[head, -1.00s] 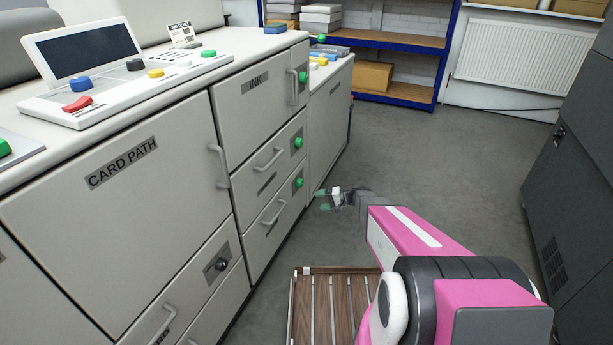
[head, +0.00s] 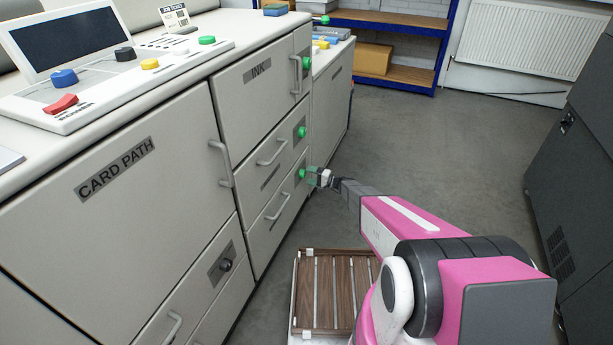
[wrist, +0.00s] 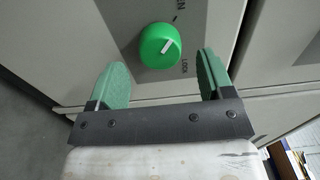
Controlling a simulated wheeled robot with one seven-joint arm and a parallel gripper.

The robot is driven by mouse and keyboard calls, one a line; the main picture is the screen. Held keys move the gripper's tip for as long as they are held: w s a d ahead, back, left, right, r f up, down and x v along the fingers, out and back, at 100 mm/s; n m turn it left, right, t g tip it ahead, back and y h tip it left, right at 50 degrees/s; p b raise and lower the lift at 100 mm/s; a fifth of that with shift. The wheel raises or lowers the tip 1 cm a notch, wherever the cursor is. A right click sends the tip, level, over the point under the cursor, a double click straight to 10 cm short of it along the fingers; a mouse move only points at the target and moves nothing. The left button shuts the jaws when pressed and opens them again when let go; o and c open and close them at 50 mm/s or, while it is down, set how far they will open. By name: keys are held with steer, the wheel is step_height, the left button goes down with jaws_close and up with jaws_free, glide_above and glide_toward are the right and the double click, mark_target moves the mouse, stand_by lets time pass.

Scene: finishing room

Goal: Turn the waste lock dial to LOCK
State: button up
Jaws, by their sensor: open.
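A round green dial (wrist: 160,46) with a white pointer line sits on a grey plate on the cabinet front. In the wrist view the pointer slants to the upper right. LOCK is printed below right of the dial, and a word ending in EN stands at the upper right. In the head view this appears to be the lowest green dial (head: 301,174), beside a drawer handle. My gripper (wrist: 162,76) is open, its two green fingers spread towards either side of the dial. No contact shows. In the head view my gripper (head: 315,178) is just right of the dial.
Two more green dials, the middle one (head: 301,132) and the upper one (head: 306,63), sit above on the same cabinet. Drawer handles (head: 278,206) stick out nearby. A black knob (head: 226,265) is lower left. The grey floor (head: 440,160) to the right is clear.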

steer(key=shift+x, duration=1.35)
steer(key=shift+c, duration=0.3)
steer(key=c, duration=0.9)
steer(key=shift+o, duration=0.2)
